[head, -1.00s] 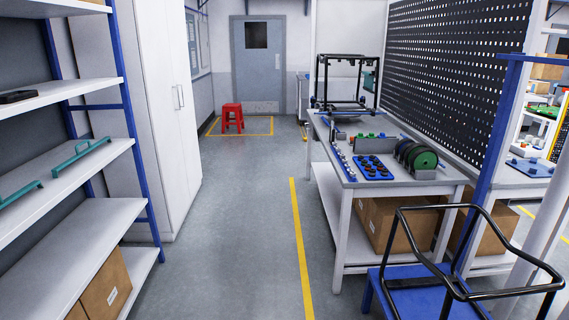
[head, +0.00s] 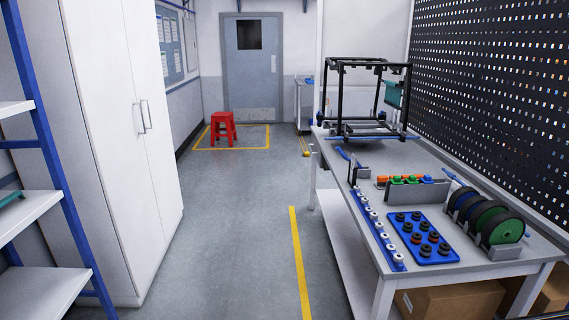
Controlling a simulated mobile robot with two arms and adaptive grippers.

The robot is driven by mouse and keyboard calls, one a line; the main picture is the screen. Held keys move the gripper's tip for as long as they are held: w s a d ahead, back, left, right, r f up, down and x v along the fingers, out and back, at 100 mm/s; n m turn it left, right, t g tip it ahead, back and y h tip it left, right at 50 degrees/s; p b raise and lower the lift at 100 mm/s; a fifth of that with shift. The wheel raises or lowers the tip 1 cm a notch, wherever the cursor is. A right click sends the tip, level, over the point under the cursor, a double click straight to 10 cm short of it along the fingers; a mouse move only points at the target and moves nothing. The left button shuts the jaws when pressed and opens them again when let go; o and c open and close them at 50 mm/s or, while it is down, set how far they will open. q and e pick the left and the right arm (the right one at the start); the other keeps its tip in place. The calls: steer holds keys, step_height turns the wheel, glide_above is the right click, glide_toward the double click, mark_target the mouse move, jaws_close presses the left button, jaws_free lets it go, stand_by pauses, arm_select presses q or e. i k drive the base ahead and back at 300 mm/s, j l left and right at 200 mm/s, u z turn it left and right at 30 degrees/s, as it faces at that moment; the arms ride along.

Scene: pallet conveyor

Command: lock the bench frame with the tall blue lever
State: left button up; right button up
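The bench frame, an open black box-shaped frame (head: 366,98), stands upright at the far end of the workbench (head: 335,190), with blue fittings at its corners and a blue bar along its front base. A small slanted blue bar (head: 342,154) lies just in front of the frame, beside a dark upright bracket (head: 353,170). Another short blue bar (head: 453,176) slants at the right side of the bench. I cannot tell which of these, if any, is the tall blue lever. Neither of my grippers is in view.
A blue tray (head: 447,256) with several black knobs, a strip of white pieces (head: 381,240) and green-black discs (head: 497,221) occupy the bench. A red stool (head: 223,128) stands near the door (head: 252,65). White cabinets (head: 110,130) line the left. The aisle floor (head: 235,220) is clear.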

mark_target(340, 151)
steer(key=i, duration=2.05)
